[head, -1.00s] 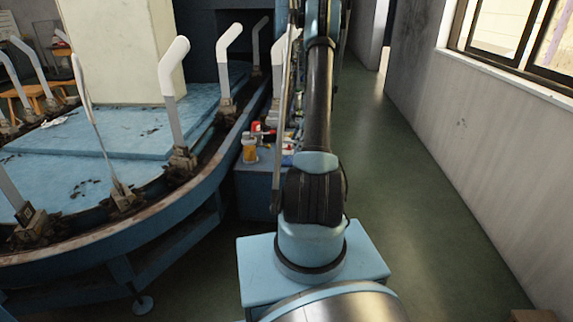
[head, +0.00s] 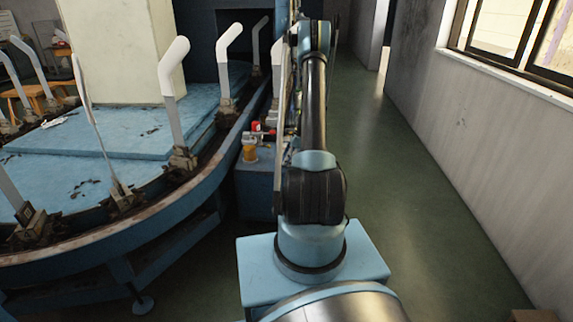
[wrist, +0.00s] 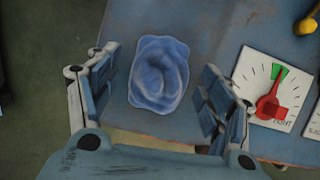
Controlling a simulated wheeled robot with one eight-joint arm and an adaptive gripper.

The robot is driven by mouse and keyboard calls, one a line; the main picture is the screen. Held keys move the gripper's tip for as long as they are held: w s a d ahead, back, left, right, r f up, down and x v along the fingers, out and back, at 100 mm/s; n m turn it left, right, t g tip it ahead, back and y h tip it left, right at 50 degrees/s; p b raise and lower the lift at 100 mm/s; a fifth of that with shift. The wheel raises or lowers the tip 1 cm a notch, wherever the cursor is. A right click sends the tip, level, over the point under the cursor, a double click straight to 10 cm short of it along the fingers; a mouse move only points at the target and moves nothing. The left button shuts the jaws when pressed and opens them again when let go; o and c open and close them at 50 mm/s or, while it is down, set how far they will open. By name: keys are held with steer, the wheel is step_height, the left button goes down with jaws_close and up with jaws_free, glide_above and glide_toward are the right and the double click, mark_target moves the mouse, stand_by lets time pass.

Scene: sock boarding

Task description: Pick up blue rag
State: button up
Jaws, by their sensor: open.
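The blue rag (wrist: 158,73) lies crumpled on a blue-grey tabletop (wrist: 215,25) in the wrist view, close to the table's front edge. My gripper (wrist: 160,95) is open, with one finger to the left of the rag and one to the right. No finger visibly touches the rag, and the height above it is hard to tell. In the head view my arm covers the gripper area and I cannot make out the rag.
A white dial card with a red pointer (wrist: 268,102) lies right of the gripper, close to the right finger. A yellow knob (wrist: 305,26) is at the upper right. In the head view, a curved machine rim (head: 130,222) with upright white-tipped posts stands left; open floor (head: 410,190) lies right.

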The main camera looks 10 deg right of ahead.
steer(key=c, duration=1.1)
steer(key=shift+c, duration=0.2)
step_height(320, 180, up, 10)
steer(key=shift+f, duration=0.1)
steer(key=o, duration=0.5)
steer(key=shift+a, duration=0.1)
steer(key=c, duration=0.4)
